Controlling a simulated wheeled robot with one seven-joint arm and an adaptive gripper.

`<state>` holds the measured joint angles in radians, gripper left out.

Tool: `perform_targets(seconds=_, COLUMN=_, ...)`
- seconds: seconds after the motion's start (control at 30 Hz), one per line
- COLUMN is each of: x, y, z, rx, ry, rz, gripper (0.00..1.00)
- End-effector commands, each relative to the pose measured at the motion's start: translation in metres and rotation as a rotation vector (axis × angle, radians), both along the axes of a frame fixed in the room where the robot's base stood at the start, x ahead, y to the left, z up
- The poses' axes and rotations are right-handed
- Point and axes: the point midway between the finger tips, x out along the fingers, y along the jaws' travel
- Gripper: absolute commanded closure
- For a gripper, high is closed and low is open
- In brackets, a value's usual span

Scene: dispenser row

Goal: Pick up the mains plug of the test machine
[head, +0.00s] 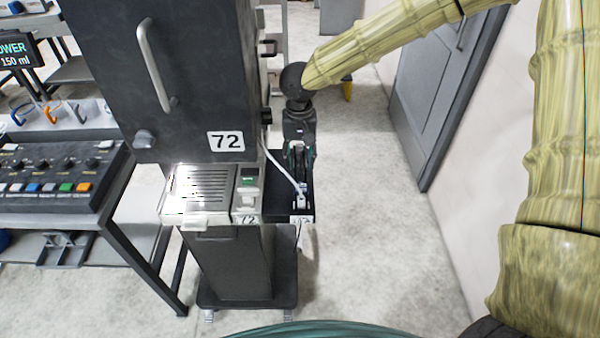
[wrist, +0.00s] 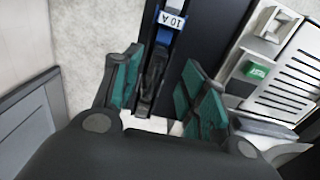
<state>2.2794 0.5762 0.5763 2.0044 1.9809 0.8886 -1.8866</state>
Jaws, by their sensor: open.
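The test machine (head: 185,80) is a dark cabinet marked 72, with a black side shelf (head: 278,207) at its right. A white cord (head: 284,172) runs from the cabinet down to the small pale and dark mains plug (head: 301,190) on this shelf. My gripper (head: 299,165) points down over the back of the shelf. In the wrist view, my gripper (wrist: 163,62) is open, with teal pads on both sides of a narrow dark piece (wrist: 154,75). A "10 A" label (wrist: 172,20) lies beyond the fingertips. I cannot tell whether the pads touch anything.
A bench with a control panel (head: 60,180) stands at left. A grey door (head: 440,85) and wall are at right, with clear floor between.

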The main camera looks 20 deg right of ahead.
Motion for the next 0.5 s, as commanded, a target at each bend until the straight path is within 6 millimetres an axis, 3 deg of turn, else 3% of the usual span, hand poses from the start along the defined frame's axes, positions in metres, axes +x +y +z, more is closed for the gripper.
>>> perform_targets(seconds=0.17, x=0.0, y=-0.001, z=-0.01, rx=-0.001, ry=0.0, rz=-0.002, gripper=0.57)
perform_targets(seconds=0.5, x=0.001, y=-0.003, z=-0.049, rx=0.0, ry=-0.001, rz=-0.004, gripper=0.57)
